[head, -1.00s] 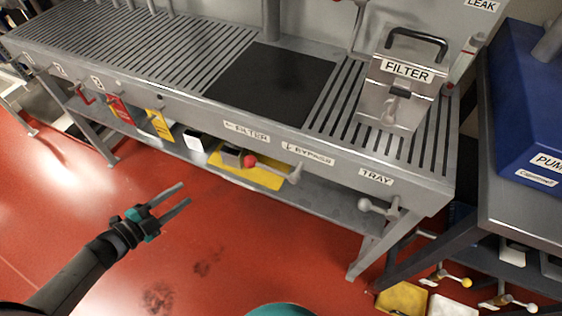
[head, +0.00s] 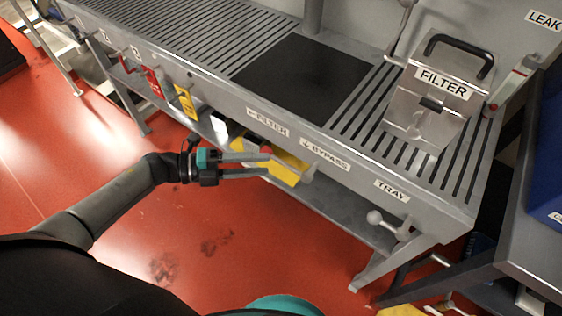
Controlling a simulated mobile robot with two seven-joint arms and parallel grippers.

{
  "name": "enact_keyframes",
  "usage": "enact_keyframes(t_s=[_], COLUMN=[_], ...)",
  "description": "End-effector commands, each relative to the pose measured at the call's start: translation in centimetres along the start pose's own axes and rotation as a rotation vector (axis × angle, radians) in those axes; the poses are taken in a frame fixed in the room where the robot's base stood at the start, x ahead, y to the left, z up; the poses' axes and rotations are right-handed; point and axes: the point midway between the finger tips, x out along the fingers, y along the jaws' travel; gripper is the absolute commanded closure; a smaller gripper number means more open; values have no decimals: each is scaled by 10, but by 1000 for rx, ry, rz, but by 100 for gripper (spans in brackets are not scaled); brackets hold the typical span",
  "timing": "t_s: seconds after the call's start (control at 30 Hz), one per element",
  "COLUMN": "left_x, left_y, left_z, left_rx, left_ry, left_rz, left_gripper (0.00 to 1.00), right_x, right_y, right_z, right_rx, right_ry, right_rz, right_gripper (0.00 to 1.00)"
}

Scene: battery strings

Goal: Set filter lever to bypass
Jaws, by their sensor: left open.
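The filter lever (head: 308,172) is on the front edge of the bench, below the "FILTER" label (head: 267,122) with its left arrow and the "BYPASS" label (head: 325,156) with its down arrow. My right gripper is not in view.
A second lever with a grey ball (head: 375,217) sits under the "TRAY" label (head: 391,190). The metal filter box (head: 428,112) stands on the slatted bench top. Yellow and red tags (head: 186,102) hang at left. The red floor (head: 270,235) in front is clear.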

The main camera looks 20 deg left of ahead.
Motion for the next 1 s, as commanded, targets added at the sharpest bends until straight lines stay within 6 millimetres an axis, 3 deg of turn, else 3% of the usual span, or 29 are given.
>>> enact_keyframes(t_s=[0.03, 0.1, 0.3, 0.7, 1.0], left_x=[13, 26, 50, 57, 57], left_y=[6, 7, 7, 7, 7], left_z=[1, 1, 1, 1, 1], left_rx=[1, 1, -1, -1, -2], left_ry=[1, 1, -1, -1, -1], left_rz=[-5, -3, -2, 0, 0], left_gripper=[56, 56, 56, 56, 90], right_x=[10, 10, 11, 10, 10], right_y=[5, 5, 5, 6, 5], right_z=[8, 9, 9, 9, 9], right_rx=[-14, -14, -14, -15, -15], right_ry=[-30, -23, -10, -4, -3], right_rz=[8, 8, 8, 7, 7], right_gripper=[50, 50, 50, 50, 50])
